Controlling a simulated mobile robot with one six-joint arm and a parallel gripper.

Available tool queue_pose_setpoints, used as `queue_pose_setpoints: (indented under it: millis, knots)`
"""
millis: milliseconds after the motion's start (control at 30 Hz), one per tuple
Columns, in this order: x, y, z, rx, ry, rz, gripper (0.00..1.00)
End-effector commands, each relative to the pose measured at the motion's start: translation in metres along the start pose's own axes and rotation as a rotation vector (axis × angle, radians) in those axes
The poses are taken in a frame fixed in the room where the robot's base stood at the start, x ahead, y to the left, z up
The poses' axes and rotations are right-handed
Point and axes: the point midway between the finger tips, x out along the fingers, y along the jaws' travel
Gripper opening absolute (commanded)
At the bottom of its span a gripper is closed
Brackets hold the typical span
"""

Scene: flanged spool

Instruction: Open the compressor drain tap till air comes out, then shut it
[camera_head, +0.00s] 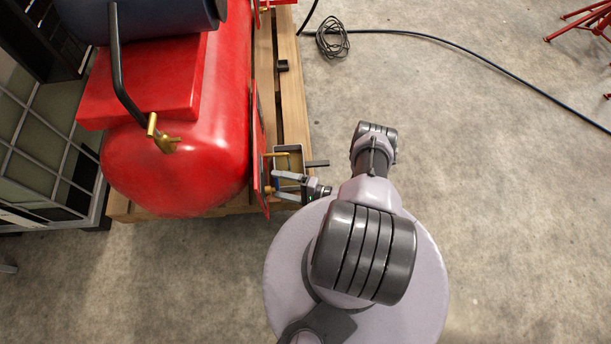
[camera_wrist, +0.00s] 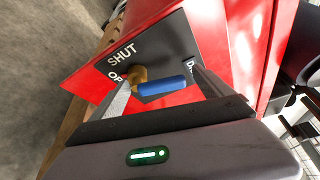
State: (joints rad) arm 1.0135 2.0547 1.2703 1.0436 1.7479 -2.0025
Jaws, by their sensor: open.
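The red compressor (camera_head: 190,130) lies on a wooden pallet on the left of the head view. In the wrist view, the drain tap has a blue handle (camera_wrist: 162,86) on a brass stem (camera_wrist: 139,74). It sits on a black plate (camera_wrist: 165,42) reading "SHUT" and, partly hidden, "OP", with a letter "D" behind the right finger. The handle points right in that view. My gripper (camera_wrist: 162,74) is open, its two fingers on either side of the tap; I cannot tell whether either touches it. In the head view, my gripper (camera_head: 276,183) reaches the compressor's right end plate.
The pallet (camera_head: 292,100) runs beside the compressor, with a small open box (camera_head: 292,159) near my gripper. A grey rack (camera_head: 45,150) stands at left. A black hose (camera_head: 430,36) and coiled cable (camera_head: 332,40) lie on the floor.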

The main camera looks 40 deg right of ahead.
Motion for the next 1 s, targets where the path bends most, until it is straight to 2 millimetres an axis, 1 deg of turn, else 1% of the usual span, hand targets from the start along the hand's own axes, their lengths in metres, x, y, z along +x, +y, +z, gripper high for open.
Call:
queue_pose_setpoints:
  millis: [67,167,267,400,500,600,700,767,1000]
  knots:
    - [-0.006,-0.001,-0.001,0.000,0.002,-0.001,0.90]
    - [-0.024,-0.002,-0.001,-0.001,0.006,-0.002,0.90]
    - [-0.055,-0.003,-0.002,0.000,0.010,-0.003,0.90]
    - [-0.104,-0.002,-0.001,-0.001,0.010,-0.002,0.90]
    - [-0.133,-0.001,-0.001,-0.001,0.008,-0.001,0.90]
    - [-0.155,0.000,-0.001,-0.001,0.005,-0.001,0.90]
    - [-0.168,0.000,0.000,-0.001,0.003,0.000,0.90]
    - [-0.172,0.000,0.000,0.000,0.002,0.000,0.90]
    - [-0.174,0.000,0.000,0.000,0.001,0.000,0.90]
